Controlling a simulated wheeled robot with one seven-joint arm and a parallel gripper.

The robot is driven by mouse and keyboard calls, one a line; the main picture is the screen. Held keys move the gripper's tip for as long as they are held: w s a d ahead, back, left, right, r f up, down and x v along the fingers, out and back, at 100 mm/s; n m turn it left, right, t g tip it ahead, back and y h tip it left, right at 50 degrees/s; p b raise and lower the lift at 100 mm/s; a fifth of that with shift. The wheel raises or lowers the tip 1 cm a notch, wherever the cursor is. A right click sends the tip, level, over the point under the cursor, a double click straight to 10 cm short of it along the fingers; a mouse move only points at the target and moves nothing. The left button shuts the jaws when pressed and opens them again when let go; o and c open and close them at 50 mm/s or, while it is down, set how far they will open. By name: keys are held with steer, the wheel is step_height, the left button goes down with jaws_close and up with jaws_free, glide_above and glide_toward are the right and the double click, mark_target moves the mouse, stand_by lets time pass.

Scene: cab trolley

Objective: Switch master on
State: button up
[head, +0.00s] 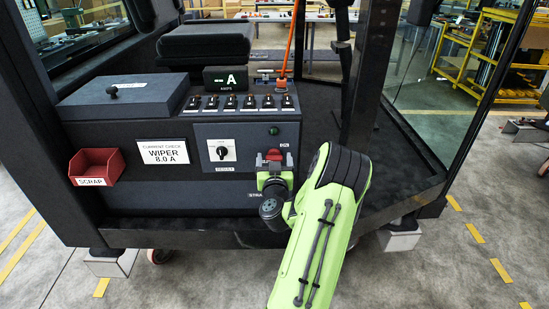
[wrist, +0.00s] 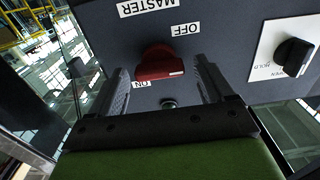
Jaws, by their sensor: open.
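The red master switch knob (wrist: 158,64) sits on the dark panel in the wrist view, and its top shows in the head view (head: 274,154). The MASTER label (wrist: 153,6) and the OFF label (wrist: 186,29) appear upside down above it, the ON label (wrist: 141,84) below. A white mark is on the knob's right end; I cannot tell which label it points to. My gripper (wrist: 161,68) is open, one finger on each side of the knob, with a visible gap on both sides. In the head view my gripper (head: 273,172) is at the panel's right part.
A black rotary selector (head: 222,150) on a white plate is left of the knob; it also shows in the wrist view (wrist: 294,54). A green lamp (head: 273,131) is above the knob. A row of switches (head: 240,102) and a red scrap bin (head: 94,166) are nearby.

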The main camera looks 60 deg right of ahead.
steer(key=c, duration=1)
steer(key=shift+c, duration=0.2)
steer(key=shift+m, duration=0.3)
steer(key=m, duration=0.3)
steer(key=shift+s+d+f+m+b, duration=0.1)
steer(key=shift+m, duration=2.25)
steer(key=shift+s+f+m+b, duration=0.1)
steer(key=shift+m+b, duration=0.05)
steer(key=shift+m, duration=2.25)
steer(key=shift+d+f+m+b, duration=0.1)
steer(key=shift+m, duration=2.25)
steer(key=shift+a, duration=0.1)
